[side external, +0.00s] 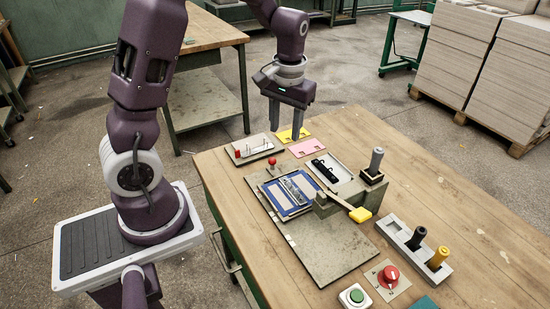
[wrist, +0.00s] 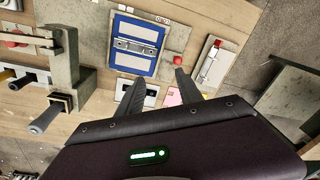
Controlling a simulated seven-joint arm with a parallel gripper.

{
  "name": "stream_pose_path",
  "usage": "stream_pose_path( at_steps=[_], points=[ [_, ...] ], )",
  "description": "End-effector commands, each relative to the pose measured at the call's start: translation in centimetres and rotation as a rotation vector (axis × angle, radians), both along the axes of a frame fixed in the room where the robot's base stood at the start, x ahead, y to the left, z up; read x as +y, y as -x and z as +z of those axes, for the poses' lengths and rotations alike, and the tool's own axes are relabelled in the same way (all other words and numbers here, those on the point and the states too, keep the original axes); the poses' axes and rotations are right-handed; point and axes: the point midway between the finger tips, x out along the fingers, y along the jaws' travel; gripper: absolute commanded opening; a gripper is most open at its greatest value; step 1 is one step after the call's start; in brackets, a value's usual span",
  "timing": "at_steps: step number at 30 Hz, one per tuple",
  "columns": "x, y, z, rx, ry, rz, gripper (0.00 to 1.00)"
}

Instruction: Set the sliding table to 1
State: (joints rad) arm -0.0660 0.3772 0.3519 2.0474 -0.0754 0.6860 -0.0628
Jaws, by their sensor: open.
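The sliding table appears to be the blue plate with two pale panels and a metal clip bar (side external: 289,191), on a grey-green base plate (side external: 325,254) on the bench. It also shows in the wrist view (wrist: 137,44). A red ball knob (side external: 272,162) stands at its far edge, and the wrist view shows it too (wrist: 177,60). No position number on the table is readable. My gripper (side external: 285,134) is open and empty above the far end of the bench, apart from the table and knob. Its two spread fingers (wrist: 159,76) show in the wrist view.
A lever with a yellow handle (side external: 360,214) and a grey upright handle (side external: 376,159) stand right of the table. A pin board (side external: 253,150), pink card (side external: 307,147) and tray (side external: 337,168) lie nearby. A red dial (side external: 389,276) and green button (side external: 356,296) are in front.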

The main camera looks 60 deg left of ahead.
Motion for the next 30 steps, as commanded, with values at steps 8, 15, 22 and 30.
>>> stream_pose_path(
  at_steps=[8,15,22,30],
  points=[
    [4.8,-0.7,-7.2,0.117,-0.072,0.087,0.43],
    [5.4,-0.1,-11.6,0.121,-0.07,0.087,0.43],
    [5.7,0.0,-13.6,0.117,-0.07,0.084,0.43],
    [5.7,0.0,-13.5,0.116,-0.071,0.084,0.27]
  ],
)
